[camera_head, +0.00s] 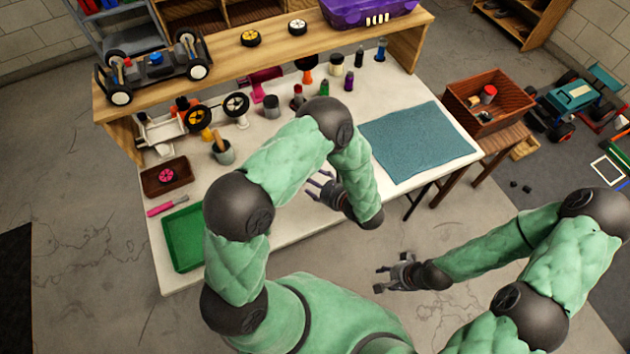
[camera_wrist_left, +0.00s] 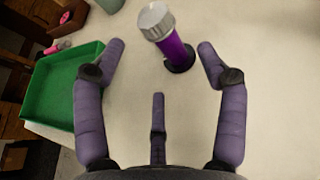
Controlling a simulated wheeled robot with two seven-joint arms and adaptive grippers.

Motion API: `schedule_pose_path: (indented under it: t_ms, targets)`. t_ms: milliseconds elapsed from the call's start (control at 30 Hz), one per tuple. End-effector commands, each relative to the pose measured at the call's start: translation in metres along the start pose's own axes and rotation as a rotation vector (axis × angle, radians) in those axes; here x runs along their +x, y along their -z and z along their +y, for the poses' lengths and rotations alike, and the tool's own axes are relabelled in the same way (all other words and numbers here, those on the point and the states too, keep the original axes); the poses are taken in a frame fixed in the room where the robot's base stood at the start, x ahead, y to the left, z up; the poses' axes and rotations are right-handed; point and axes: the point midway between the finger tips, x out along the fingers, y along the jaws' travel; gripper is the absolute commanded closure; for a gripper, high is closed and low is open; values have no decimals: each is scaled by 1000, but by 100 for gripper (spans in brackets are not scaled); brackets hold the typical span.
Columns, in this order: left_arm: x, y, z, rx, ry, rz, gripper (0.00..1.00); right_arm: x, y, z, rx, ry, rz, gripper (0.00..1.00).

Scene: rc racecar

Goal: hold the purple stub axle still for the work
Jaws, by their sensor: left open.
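The purple stub axle (camera_wrist_left: 175,48), a purple cylinder with a silver cap and a dark base, stands on the white table in the left wrist view, leaning in the picture. My left gripper (camera_wrist_left: 161,50) is open, its fingertips on either side of the axle's picture position. I see no contact, and the fingers are not closed on it. In the head view my left gripper (camera_head: 322,188) is over the table's front part, and my arm seems to hide the axle there. My right gripper (camera_head: 393,272) is open and empty, in front of the table over the floor.
A green tray (camera_wrist_left: 42,88) lies left of my left gripper; it is at the table's front left in the head view (camera_head: 183,238). A teal mat (camera_head: 418,142) covers the table's right. Several small parts and bottles stand at the back, below a wooden shelf (camera_head: 285,52).

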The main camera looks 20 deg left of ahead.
Motion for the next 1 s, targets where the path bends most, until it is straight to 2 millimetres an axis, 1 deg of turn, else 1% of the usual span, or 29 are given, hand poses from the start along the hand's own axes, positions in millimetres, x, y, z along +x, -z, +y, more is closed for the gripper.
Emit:
schedule_pose_path:
  t_ms: [33, 200, 300, 433, 633, 933, 967, 1000]
  targets:
    - [10, 1, 1, -1, -6, 1, 27, 3, 0, 1, 0, 0, 0, 60]
    - [39, 1, 1, -2, -6, 1, 27, 8, 0, 3, -1, 0, 0, 60]
    - [54, 1, 2, -2, -5, 1, 27, 10, 0, 3, -1, 0, 0, 60]
    - [69, 1, 1, -1, -4, 1, 27, 12, 0, 4, -1, 0, 0, 60]
    - [80, 1, 1, 0, -2, 1, 27, 14, 0, 5, -1, 0, 0, 60]
    - [81, 0, 0, 0, -1, 1, 27, 14, 0, 5, -1, 0, 0, 60]
    - [81, 0, 0, 0, -1, 1, 36, 14, 0, 5, -1, 0, 0, 60]
    - [81, 0, 0, 0, -1, 1, 47, 14, 0, 5, -1, 0, 0, 60]
